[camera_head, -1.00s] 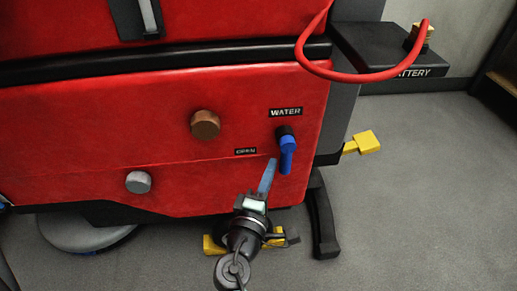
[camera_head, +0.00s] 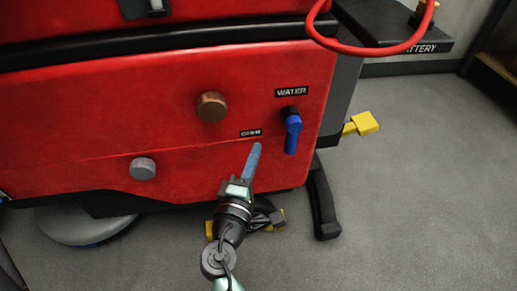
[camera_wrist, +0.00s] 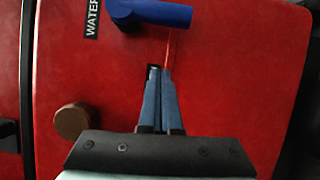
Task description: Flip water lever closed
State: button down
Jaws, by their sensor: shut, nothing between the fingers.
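The blue water lever (camera_head: 292,133) is on the red tank's front panel, just under the WATER label (camera_head: 292,92). In the head view its handle points down. My gripper (camera_head: 254,148) is shut and empty, with its blue fingers together. It is left of the lever's handle and slightly lower, below the OPEN label (camera_head: 250,133), apart from the lever in the picture. In the wrist view the lever (camera_wrist: 150,13) lies across the top, beyond the fingertips (camera_wrist: 160,70), with a gap of red panel between.
A brown knob (camera_head: 211,106) and a grey knob (camera_head: 143,168) stick out of the panel (camera_head: 90,120) to the left. A red cable (camera_head: 345,45) loops above right to the battery box (camera_head: 400,30). Yellow pedals (camera_head: 362,123) stand low at right and below. Open floor lies right.

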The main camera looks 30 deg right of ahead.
jog(key=p+v, duration=0.1)
jog(key=v, duration=0.7)
jog(key=shift+s+r+p, duration=0.15)
jog(key=shift+s+p, duration=0.25)
jog(key=w+a+r+m+t+y+p, duration=0.1)
jog(key=w+a+r+m+t+p, duration=0.15)
jog(key=r, duration=1.05)
jog(key=w+a+r+m+t+y+p, duration=0.15)
jog(key=r+m, duration=0.25)
jog(key=r, duration=0.8)
jog(key=w+a+r+m+t+y+p, duration=0.1)
jog(key=w+r+m+t+y+p, duration=0.2)
jog(key=r, duration=1)
jog(key=s+a+r+t+y+p, duration=0.2)
jog(key=s+r, duration=0.2)
jog(key=r, duration=0.5)
jog(key=s+a+r+t+y+p, duration=0.1)
jog(key=s+a+r+t+y, duration=0.2)
jog(key=r, duration=0.5)
jog(key=s+a+r+t+y+p, duration=0.2)
jog(key=s+r, duration=0.3)
jog(key=r, duration=0.4)
notch_tip(320, 180, up, 35)
jog(key=p, duration=3.5)
jog(key=shift+w+a+m, duration=0.2)
jog(key=shift+m, duration=0.25)
jog(key=shift+h, duration=0.25)
